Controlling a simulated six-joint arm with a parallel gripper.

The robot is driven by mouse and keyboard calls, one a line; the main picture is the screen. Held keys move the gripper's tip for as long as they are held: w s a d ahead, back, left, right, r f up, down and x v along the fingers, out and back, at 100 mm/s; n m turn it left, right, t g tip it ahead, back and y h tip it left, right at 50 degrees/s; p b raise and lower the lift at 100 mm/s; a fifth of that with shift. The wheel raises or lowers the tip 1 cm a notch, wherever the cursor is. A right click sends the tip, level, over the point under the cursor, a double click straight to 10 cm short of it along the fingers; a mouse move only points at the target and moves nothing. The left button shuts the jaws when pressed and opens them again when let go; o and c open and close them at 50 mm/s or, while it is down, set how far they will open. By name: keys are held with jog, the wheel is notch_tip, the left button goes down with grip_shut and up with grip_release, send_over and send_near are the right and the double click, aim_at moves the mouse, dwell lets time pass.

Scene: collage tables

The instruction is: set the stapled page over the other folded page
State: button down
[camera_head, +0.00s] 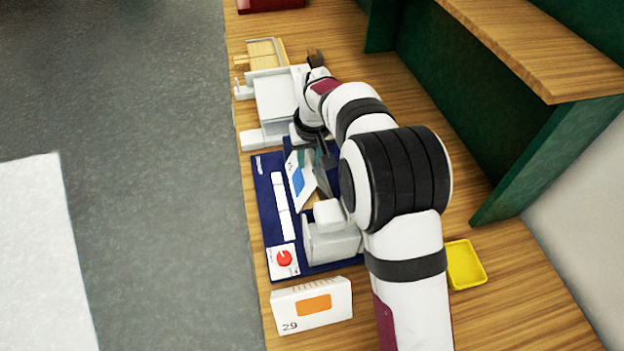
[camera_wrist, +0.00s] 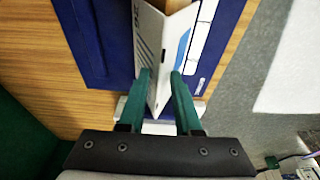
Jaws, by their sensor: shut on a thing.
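A folded white page with a blue patch (camera_head: 297,178) stands over the dark blue mat, its fold toward my gripper (camera_head: 313,158). In the wrist view, the green fingers of my gripper (camera_wrist: 161,78) are shut on this page (camera_wrist: 150,45), one on each side of its fold. I cannot make out a staple. Another folded white page with an orange patch and the number 29 (camera_head: 290,308) lies at the near end of the table, apart from my gripper. A small white page with a red disc (camera_head: 284,272) lies on the mat's near left corner.
The blue mat (camera_head: 262,190) bears white strips (camera_head: 280,205) at its left and a pale grey block (camera_head: 332,243) at its near right. A white machine (camera_head: 275,102) stands beyond the mat. A yellow tray (camera_head: 465,264) and green-sided shelf (camera_head: 545,165) are at right.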

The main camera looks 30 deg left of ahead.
jog(key=w+a+v, duration=0.1)
jog(key=v, duration=0.8)
jog(key=shift+w+a+r, duration=0.2)
jog(key=shift+r, duration=0.25)
jog(key=shift+w+d, duration=0.1)
